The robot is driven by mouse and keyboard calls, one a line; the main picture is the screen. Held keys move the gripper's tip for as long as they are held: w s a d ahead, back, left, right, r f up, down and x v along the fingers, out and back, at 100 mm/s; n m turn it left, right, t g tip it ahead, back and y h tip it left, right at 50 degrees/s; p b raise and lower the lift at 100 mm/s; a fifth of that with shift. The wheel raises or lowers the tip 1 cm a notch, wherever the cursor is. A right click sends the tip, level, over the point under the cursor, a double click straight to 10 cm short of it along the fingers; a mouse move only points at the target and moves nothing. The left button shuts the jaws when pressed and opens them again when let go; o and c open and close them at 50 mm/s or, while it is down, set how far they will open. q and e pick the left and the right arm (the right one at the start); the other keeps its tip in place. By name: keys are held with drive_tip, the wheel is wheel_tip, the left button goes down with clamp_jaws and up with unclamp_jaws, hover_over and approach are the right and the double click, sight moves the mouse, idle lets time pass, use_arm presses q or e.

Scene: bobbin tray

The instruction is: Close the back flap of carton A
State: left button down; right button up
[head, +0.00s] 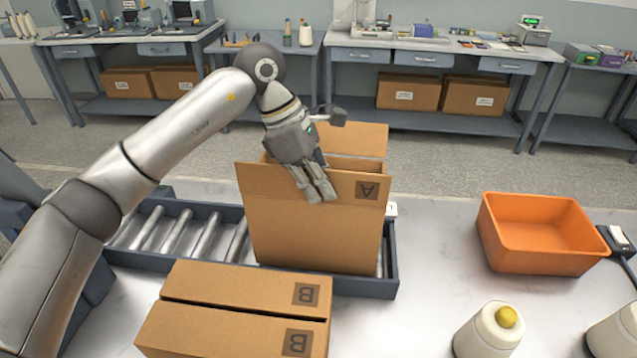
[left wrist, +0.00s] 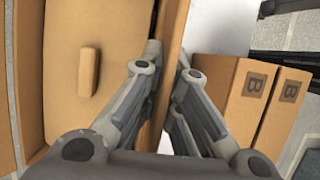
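Carton A (head: 312,232) stands on the roller conveyor, open at the top. Its near panel, with the "A" label, stands upright. A far flap, the back flap (head: 358,139), also stands up behind the opening. My left gripper (head: 318,186) reaches down over the near upper edge, and finger parts show in front of this panel. In the left wrist view the near panel (left wrist: 168,60) runs between the two fingers, which sit close against both sides. The carton's interior shows left of it, with a small tan bar (left wrist: 89,72). My right gripper is not in view.
Carton B (head: 240,287), top closed, stands in front of the conveyor (head: 190,268). An orange bin (head: 540,262) is on the table at right. Table between carton A and the bin is mostly clear.

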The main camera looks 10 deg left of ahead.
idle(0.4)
use_arm(q)
drive_tip(key=c, duration=1.6)
unclamp_jaws()
drive_tip(key=shift+c, duration=0.2)
drive_tip(key=shift+r, duration=0.1)
drive_tip(key=v, duration=1.1)
drive_tip(key=shift+a+r, duration=0.15)
drive_tip(key=shift+r, duration=0.25)
drive_tip(key=shift+w, duration=0.1)
drive_tip(key=shift+c, duration=0.3)
